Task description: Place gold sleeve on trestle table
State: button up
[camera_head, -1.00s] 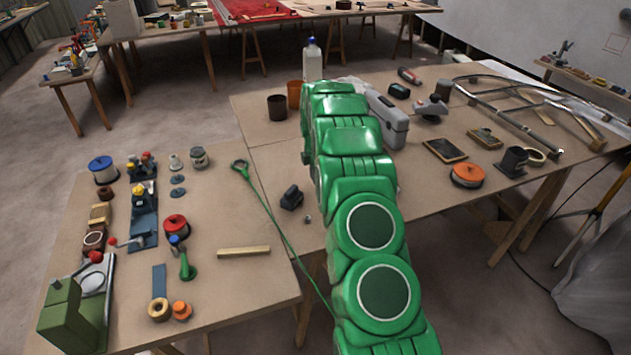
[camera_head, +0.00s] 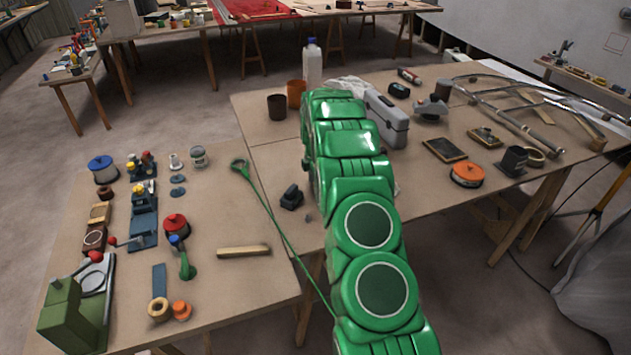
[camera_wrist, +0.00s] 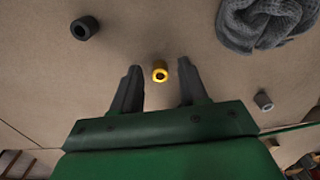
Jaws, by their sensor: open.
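The gold sleeve (camera_wrist: 160,74) is a small yellow ring-shaped piece with a dark hole. In the wrist view it stands on a brown tabletop (camera_wrist: 175,30), between and slightly beyond the fingertips. My gripper (camera_wrist: 160,75) is open and empty, with one dark finger on each side of the sleeve. I cannot tell how far above the table the fingers are. In the head view my green arm hides the gripper and the sleeve. The tabletops there are the left table (camera_head: 225,290) and the right table (camera_head: 440,195).
In the wrist view a dark cylinder (camera_wrist: 84,28) stands upper left, a grey cloth (camera_wrist: 265,25) lies upper right and a small grey cylinder (camera_wrist: 263,101) stands at right. In the head view a grey case (camera_head: 386,120) and a white bottle (camera_head: 312,65) stand near my arm.

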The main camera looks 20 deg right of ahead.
notch_tip(320, 180, up, 12)
jog(key=shift+r, duration=0.2)
dwell(0.4)
jog(key=s+a+r+m, duration=0.35)
jog(key=s+r, duration=0.25)
jog(key=s, duration=0.3)
jog(key=s+a+r+m+g, duration=0.1)
jog(key=s+a+r+m, duration=0.3)
jog(key=s, duration=0.5)
jog(key=s+a+r+m, duration=0.2)
jog(key=s+a+r, duration=0.45)
jog(key=s, duration=0.25)
jog(key=s+a+m, duration=0.3)
jog(key=s+m, duration=0.5)
jog(key=s, duration=2.3)
jog(key=shift+s+a+f+g, duration=0.2)
jog(key=shift+s+f+g, duration=0.05)
jog(key=shift+f+g, duration=0.15)
